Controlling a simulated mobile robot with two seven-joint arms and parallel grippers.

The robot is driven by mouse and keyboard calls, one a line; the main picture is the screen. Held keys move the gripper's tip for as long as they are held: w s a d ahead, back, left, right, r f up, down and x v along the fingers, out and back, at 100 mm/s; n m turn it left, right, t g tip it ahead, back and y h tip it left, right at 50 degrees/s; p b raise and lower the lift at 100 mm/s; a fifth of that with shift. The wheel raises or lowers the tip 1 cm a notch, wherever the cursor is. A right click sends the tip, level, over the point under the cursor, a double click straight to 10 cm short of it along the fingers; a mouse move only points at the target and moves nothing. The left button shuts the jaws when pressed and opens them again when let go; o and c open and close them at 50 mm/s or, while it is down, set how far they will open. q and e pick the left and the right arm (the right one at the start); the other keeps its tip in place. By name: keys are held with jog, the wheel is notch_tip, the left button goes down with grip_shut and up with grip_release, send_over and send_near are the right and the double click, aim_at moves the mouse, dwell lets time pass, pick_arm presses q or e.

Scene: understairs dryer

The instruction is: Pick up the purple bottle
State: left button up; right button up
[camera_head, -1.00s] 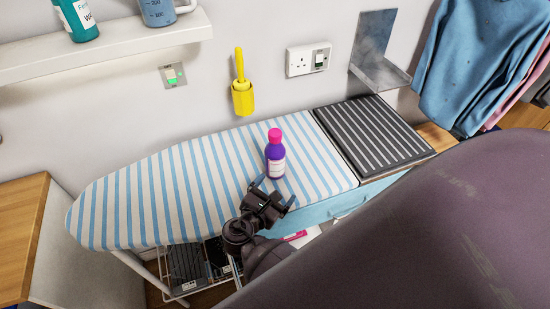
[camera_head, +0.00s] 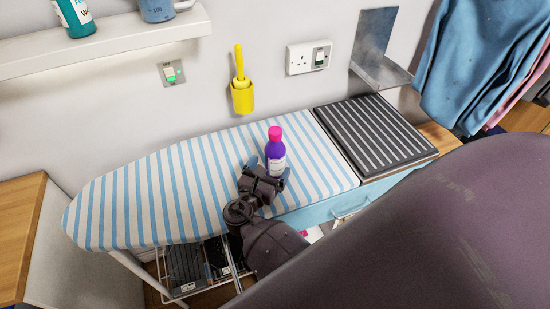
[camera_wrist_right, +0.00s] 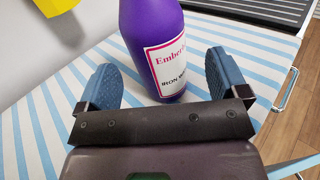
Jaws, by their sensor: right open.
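The purple bottle (camera_head: 274,154) has a pink cap and a white label. It stands upright on the blue-and-white striped ironing board (camera_head: 150,190). My right gripper (camera_head: 264,166) is open right at the bottle's near side. In the right wrist view, the bottle (camera_wrist_right: 152,45) stands between the two blue finger pads of the right gripper (camera_wrist_right: 165,82). My left gripper is not in view.
A grey striped pad (camera_head: 375,130) lies right of the board cover, with a metal iron rest (camera_head: 376,50) behind it. A yellow holder (camera_head: 242,98) hangs on the wall behind the bottle. A white shelf (camera_head: 110,45) is at upper left. The board's left part is clear.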

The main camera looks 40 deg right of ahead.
aim_at(271, 165)
jog(key=b+x, duration=0.1)
jog(key=x, duration=0.2)
jog(key=shift+w+d+f, duration=0.2)
jog(key=shift+w+d, duration=0.05)
jog(key=shift+w+d+r, duration=0.1)
jog(key=shift+w+d, duration=0.1)
jog(key=shift+d, duration=0.1)
jog(key=shift+c, duration=0.3)
jog(key=c, duration=1.1)
